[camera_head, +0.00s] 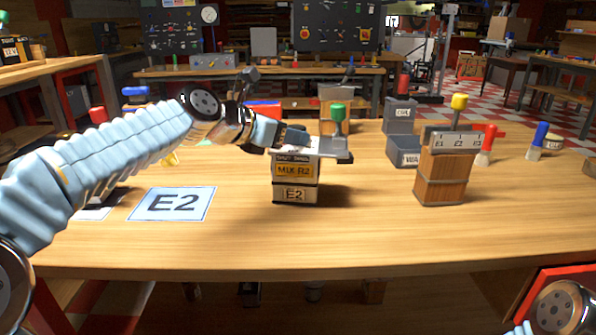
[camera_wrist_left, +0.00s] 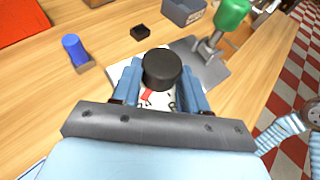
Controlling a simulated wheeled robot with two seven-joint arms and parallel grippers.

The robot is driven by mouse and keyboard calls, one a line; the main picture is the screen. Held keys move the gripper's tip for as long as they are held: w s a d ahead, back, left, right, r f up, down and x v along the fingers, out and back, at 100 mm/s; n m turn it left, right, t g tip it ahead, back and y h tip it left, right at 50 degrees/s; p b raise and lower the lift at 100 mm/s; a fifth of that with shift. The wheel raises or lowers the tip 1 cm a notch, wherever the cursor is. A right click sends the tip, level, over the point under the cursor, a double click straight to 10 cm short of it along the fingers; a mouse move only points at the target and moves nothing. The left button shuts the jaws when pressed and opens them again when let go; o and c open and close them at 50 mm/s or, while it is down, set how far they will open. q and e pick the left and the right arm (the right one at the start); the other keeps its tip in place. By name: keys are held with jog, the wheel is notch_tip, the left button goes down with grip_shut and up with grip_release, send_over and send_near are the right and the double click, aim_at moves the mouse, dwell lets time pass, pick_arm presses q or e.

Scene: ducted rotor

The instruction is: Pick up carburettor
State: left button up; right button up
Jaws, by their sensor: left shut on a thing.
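A boxy unit labelled "MIX R2" (camera_head: 295,169), with an "E2" label on its lower part, stands upright on the table in the head view. It seems to be the carburettor, though no label says so. My left gripper (camera_head: 291,138) is at its top. In the left wrist view its blue fingers are shut on a round black knob (camera_wrist_left: 161,69). A pale face with a red mark shows below the knob, partly hidden by the fingers. I cannot tell whether the unit's base touches the table. My right gripper is not in view.
An "E2" card (camera_head: 171,204) lies to the left. A wooden block with a yellow knob (camera_head: 442,176) and grey bins (camera_head: 403,151) are to the right. The front table area is clear.

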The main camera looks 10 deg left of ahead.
pick_arm(q)
grip_shut()
jog(key=shift+r, duration=0.2)
